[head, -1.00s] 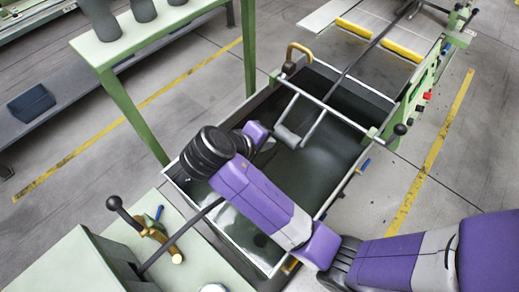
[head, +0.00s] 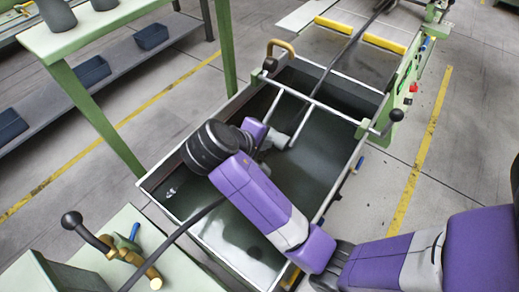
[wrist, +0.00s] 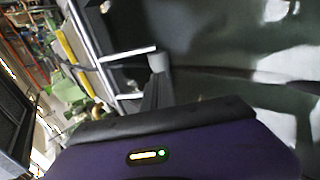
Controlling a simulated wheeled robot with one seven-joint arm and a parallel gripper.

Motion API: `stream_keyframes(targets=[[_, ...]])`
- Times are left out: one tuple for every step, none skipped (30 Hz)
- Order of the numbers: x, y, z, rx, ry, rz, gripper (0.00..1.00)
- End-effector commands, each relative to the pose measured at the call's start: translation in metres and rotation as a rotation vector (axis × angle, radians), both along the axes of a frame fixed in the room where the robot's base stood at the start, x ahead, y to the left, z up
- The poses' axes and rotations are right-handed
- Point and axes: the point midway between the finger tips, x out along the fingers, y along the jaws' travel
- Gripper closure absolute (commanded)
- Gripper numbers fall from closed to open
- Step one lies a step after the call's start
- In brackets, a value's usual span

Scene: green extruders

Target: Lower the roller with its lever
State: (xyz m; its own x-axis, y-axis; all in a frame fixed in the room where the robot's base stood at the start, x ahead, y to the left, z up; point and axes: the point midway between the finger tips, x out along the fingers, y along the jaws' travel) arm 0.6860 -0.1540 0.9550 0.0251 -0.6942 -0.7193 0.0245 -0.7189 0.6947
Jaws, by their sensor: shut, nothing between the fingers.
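The grey roller (head: 279,141) hangs on two thin arms from a metal crossbar (head: 325,103) over the dark liquid in the long trough (head: 170,213). My gripper partly hides the roller in the head view. A black ball knob (head: 397,114), which looks like the lever's end, is at the crossbar's right end. My gripper (head: 264,141) is shut and empty over the trough, left of the roller and well away from the knob. Whether it touches the roller is unclear. Its dark fingers (wrist: 157,92) show in the wrist view, with the crossbar frame (wrist: 122,55) beyond.
A tan curved handle (head: 282,46) and another black knob (head: 270,64) are at the crossbar's left end. A dark strand runs lengthwise through the trough. A green table (head: 130,28) stands left, and a green machine (head: 95,262) with a ball lever is at lower left.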

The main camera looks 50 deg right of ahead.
Motion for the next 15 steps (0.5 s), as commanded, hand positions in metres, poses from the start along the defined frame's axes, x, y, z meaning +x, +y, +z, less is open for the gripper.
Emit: stream_keyframes(targets=[[-0.001, -0.007, -0.009, 0.000, 0.003, -0.001, 1.00], [-0.001, -0.011, -0.012, 0.000, 0.005, -0.002, 1.00], [0.000, -0.016, -0.016, 0.000, 0.004, -0.001, 1.00], [0.000, -0.020, -0.020, 0.000, 0.004, -0.002, 1.00], [0.000, -0.023, -0.023, 0.000, 0.003, -0.001, 1.00], [0.000, -0.028, -0.028, 0.001, 0.004, -0.002, 1.00], [0.000, -0.030, -0.031, 0.000, 0.003, 0.000, 1.00], [0.000, -0.033, -0.034, 0.000, 0.004, -0.001, 1.00], [0.001, -0.036, -0.037, 0.000, 0.003, 0.000, 1.00], [0.001, -0.038, -0.039, 0.000, 0.002, 0.001, 1.00], [0.001, -0.040, -0.041, 0.001, 0.001, 0.000, 1.00], [0.001, -0.042, -0.043, 0.001, 0.001, 0.000, 1.00], [0.002, -0.043, -0.045, 0.001, 0.000, 0.000, 1.00], [0.002, -0.044, -0.046, 0.001, 0.000, 0.000, 1.00], [0.002, -0.045, -0.047, 0.001, 0.000, 0.000, 1.00]])
